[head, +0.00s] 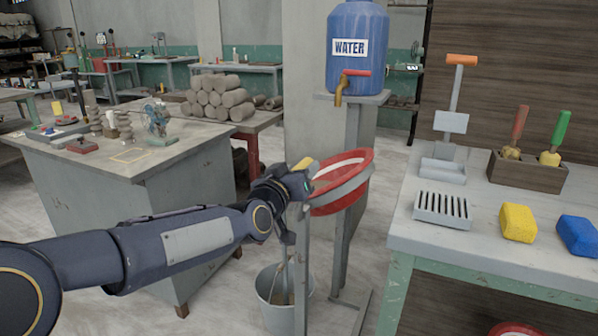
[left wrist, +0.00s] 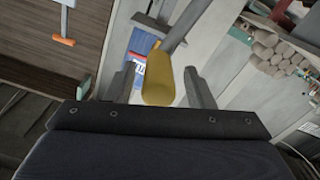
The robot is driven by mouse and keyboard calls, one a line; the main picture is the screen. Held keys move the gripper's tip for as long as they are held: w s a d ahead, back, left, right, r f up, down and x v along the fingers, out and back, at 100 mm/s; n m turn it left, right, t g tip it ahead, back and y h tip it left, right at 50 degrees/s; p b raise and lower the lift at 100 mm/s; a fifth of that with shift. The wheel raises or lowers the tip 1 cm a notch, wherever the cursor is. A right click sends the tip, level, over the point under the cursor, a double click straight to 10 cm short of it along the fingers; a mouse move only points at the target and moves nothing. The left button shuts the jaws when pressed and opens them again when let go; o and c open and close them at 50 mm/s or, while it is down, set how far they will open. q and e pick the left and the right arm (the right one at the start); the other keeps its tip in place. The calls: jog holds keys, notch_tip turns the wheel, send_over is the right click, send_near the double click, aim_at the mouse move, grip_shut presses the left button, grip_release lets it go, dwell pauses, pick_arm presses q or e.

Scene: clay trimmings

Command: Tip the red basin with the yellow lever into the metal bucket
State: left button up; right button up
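The red basin (head: 354,164) with a pale band hangs on a grey metal stand (head: 301,265), tilted with its left side lower. Its yellow lever (head: 304,164) sticks out on the left. My left gripper (head: 300,183) is at the lever. In the left wrist view the yellow lever (left wrist: 158,78) lies between the two fingers, which are open with a gap on each side. The metal bucket (head: 280,314) stands on the floor below the gripper, with something brownish inside. My right gripper is not in view.
A blue water tank (head: 357,30) with a tap stands behind the basin. The right table (head: 430,238) holds a yellow block (head: 517,223), a blue block (head: 578,236) and a tool rack (head: 528,172). A grey workbench (head: 90,190) stands at left.

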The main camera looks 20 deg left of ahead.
pick_arm(q)
jog(key=shift+s, duration=0.15)
jog(key=s, duration=0.7)
jog(key=shift+s+p, duration=0.3)
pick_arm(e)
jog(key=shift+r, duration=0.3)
pick_arm(q)
jog(key=shift+a, duration=0.1)
